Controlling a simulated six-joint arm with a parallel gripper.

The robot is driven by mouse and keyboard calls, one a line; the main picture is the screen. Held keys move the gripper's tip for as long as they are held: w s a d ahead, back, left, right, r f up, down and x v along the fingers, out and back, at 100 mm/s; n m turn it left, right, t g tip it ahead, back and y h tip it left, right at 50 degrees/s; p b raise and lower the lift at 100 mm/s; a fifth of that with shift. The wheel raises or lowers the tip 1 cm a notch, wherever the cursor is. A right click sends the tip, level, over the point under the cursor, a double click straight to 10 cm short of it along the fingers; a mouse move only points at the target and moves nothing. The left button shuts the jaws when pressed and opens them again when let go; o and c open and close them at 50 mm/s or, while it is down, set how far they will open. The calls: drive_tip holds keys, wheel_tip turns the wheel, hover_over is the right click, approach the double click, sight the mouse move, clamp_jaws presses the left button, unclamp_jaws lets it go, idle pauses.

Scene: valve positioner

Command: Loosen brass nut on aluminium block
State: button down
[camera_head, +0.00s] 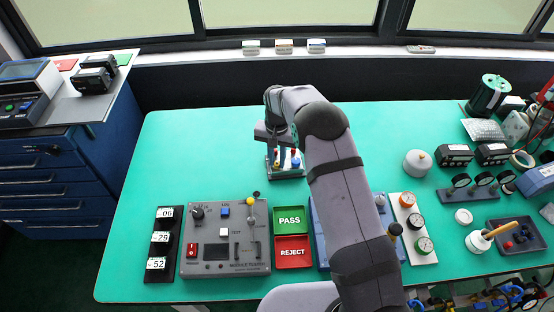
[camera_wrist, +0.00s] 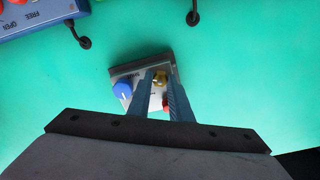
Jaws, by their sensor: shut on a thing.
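The small aluminium block (camera_wrist: 128,72) lies on the green bench, tilted in the wrist view. It carries a blue knob (camera_wrist: 122,90), the brass nut (camera_wrist: 160,77) and a red part (camera_wrist: 166,103) partly hidden by a finger. My gripper (camera_wrist: 160,80) comes down over the block, its two fingers on either side of the brass nut and shut on it. In the head view the block (camera_head: 288,174) sits at the middle of the bench under my gripper (camera_head: 280,150), where the nut's contact is too small to tell.
In front stand the grey module tester (camera_head: 226,238), the green PASS tray (camera_head: 289,220) and the red REJECT tray (camera_head: 292,252). A panel with gauges (camera_head: 412,228) stands right of my arm. The bench left of the block is clear.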

drive_tip(key=n+b, duration=0.1)
drive_tip(key=n, duration=0.4)
drive_tip(key=shift+n+b, duration=0.35)
drive_tip(key=shift+n, duration=0.05)
drive_tip(key=n, duration=0.5)
drive_tip(key=shift+n+b, duration=0.3)
drive_tip(key=shift+b, duration=0.1)
drive_tip(key=n, duration=1.1)
drive_tip(key=shift+b, duration=0.3)
drive_tip(key=shift+n, duration=0.3)
drive_tip(key=c, duration=1.6)
unclamp_jaws()
drive_tip(key=shift+r, duration=0.1)
